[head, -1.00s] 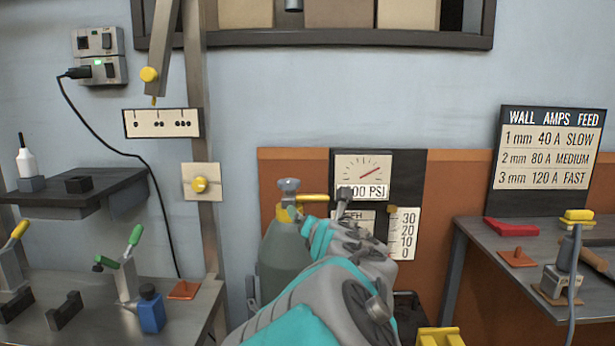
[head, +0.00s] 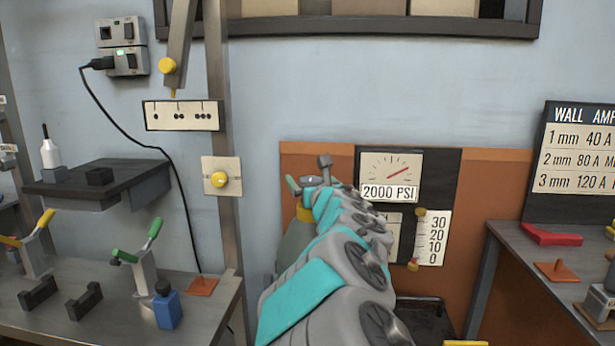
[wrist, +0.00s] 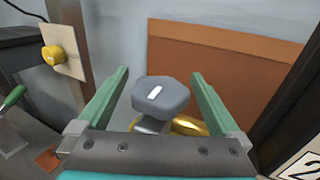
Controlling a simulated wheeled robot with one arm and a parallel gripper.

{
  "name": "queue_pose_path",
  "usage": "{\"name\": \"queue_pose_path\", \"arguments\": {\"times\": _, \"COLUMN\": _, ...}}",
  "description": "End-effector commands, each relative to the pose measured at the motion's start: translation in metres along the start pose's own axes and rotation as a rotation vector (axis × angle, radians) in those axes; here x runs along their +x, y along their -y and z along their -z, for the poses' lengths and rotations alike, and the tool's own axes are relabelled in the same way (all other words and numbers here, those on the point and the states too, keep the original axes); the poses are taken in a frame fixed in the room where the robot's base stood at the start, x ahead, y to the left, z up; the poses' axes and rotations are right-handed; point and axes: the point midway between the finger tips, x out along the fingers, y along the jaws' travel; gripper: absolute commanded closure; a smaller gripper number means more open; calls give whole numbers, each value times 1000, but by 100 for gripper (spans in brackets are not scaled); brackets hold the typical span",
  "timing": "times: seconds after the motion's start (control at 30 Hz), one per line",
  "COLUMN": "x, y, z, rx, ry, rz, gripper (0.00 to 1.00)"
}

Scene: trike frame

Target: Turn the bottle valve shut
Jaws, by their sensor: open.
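The bottle valve's grey knob (wrist: 161,96), with a white mark on top, sits above a brass fitting (wrist: 188,126) in the wrist view. My gripper (wrist: 160,92) is open, with one green finger on each side of the knob and a visible gap to both. In the head view my arm covers most of the grey-green gas bottle (head: 294,246) and the knob is largely hidden behind my gripper (head: 308,183). The pressure gauge (head: 391,172) right of the bottle reads 2000 PSI.
A workbench (head: 110,300) with green- and yellow-handled clamps stands at the left. A post with a yellow button plate (head: 221,180) rises beside the bottle. A second table (head: 520,250) is at the right. A brown panel (head: 480,190) backs the bottle.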

Motion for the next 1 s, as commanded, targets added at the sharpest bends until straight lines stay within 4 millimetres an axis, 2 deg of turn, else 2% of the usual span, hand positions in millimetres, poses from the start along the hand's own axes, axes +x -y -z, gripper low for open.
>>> {"name": "queue_pose_path", "arguments": {"times": 0.2, "x": 12, "y": 0, "z": -1, "rx": 0, "ry": 1, "rz": 1, "gripper": 0}}
{"name": "queue_pose_path", "arguments": {"times": 0.53, "x": 14, "y": 0, "z": -1, "rx": 0, "ry": 1, "rz": 1, "gripper": 0}}
{"name": "queue_pose_path", "arguments": {"times": 1.0, "x": 14, "y": 0, "z": -1, "rx": 0, "ry": 1, "rz": 1, "gripper": 53}}
